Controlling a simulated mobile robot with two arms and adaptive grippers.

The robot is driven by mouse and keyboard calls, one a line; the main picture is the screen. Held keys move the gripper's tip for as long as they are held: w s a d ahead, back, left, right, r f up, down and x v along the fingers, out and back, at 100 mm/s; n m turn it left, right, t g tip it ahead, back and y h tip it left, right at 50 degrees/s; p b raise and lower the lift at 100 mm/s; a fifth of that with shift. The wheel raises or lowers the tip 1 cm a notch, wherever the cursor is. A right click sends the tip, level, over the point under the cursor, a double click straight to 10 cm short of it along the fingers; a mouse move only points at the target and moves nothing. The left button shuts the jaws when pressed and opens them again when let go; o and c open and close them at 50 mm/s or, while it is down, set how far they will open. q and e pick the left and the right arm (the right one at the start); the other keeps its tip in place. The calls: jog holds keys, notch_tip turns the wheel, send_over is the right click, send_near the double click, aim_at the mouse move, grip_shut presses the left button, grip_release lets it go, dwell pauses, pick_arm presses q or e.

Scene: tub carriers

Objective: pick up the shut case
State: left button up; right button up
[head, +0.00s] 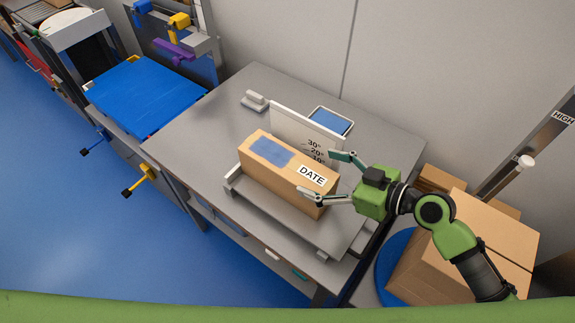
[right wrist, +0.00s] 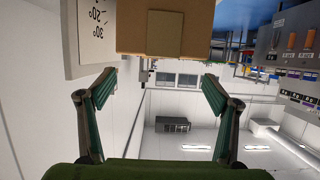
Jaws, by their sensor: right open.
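The shut case is a long brown cardboard box (head: 262,172) with a blue patch and a DATE label on top. It lies on a low grey platform (head: 318,231) on the table, and its end shows at the top of the right wrist view (right wrist: 150,35). My right gripper (head: 317,172) is open at the right end of the case, one finger toward the back and one toward the front. In the right wrist view the space between its fingertips (right wrist: 160,79) looks empty, with the case's end above. My left gripper is not in view.
A white upright panel with angle marks (head: 292,128) stands close behind the case. A blue-screened device (head: 331,121) is behind it. Large cardboard boxes (head: 484,228) stand at the right under my arm. The table's left part (head: 200,135) is clear.

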aim_at(285, 159)
jog(key=p+x, duration=0.1)
jog(key=x, duration=0.3)
jog(key=shift+w+a, duration=0.25)
jog(key=shift+p+x, duration=0.3)
jog(key=shift+x, duration=0.55)
jog(key=p+x, duration=0.1)
jog(key=x, duration=0.2)
jog(key=shift+w+a+f, duration=0.1)
jog(key=shift+f, duration=0.15)
jog(key=shift+w+a+f, duration=0.15)
jog(key=shift+a+f, duration=0.05)
jog(key=shift+a, duration=0.05)
jog(key=shift+a+f, duration=0.1)
jog(key=c, duration=2.2)
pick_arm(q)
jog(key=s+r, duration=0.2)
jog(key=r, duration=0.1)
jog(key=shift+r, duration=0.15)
pick_arm(e)
jog(key=shift+w+r, duration=0.2)
jog(key=shift+r, duration=0.2)
